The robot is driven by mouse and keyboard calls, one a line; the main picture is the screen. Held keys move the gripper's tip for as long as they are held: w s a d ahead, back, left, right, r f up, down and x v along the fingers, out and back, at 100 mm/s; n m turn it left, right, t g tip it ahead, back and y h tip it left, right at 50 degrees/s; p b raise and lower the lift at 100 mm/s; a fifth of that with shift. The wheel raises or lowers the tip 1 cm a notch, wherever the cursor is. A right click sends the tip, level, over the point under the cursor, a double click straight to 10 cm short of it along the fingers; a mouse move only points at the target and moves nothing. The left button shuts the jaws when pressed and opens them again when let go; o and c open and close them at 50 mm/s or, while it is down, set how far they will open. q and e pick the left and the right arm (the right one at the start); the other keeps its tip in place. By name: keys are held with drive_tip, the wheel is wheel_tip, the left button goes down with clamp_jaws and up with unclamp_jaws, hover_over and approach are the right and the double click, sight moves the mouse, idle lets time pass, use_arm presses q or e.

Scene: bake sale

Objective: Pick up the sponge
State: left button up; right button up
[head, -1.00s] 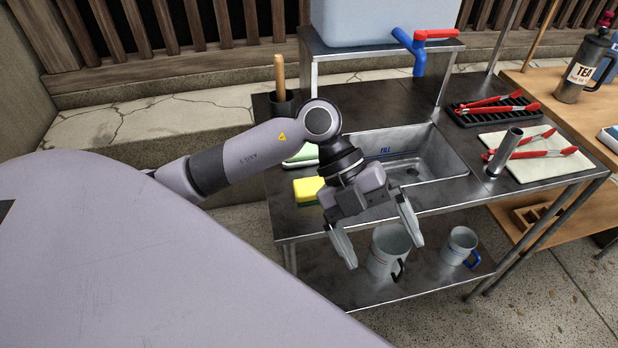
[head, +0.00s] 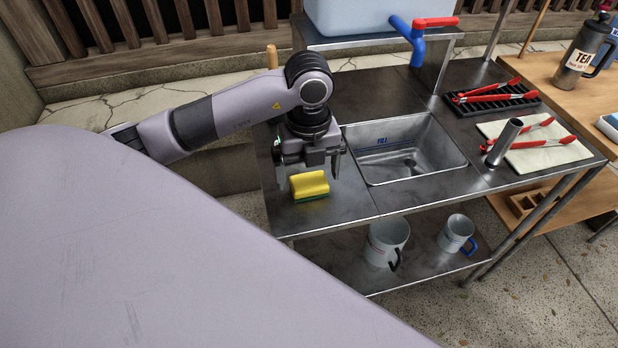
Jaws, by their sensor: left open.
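The yellow sponge (head: 310,185) with a green underside lies on the metal counter, left of the sink, near the counter's front left corner. My left gripper (head: 310,176) is open, pointing down over the counter just behind and above the sponge. One finger shows on each side of it in the picture. I cannot tell how high the fingertips are above the counter. The gripper looks empty. My right gripper is not in view.
The metal sink (head: 405,150) is right of the sponge. A blue-white water container (head: 370,15) with a red and blue tap (head: 420,38) stands behind. Tongs lie on a white cloth (head: 535,155) and a black rack (head: 495,106). Mugs stand on the lower shelf (head: 345,262).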

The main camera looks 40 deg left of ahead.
sight(309, 181)
use_arm(q)
drive_tip(key=shift+f, duration=0.8)
drive_tip(key=c, duration=1)
drive_tip(key=shift+c, duration=0.2)
wheel_tip(309, 181, up, 20)
drive_tip(key=p, duration=0.2)
drive_tip(key=shift+p, duration=0.4)
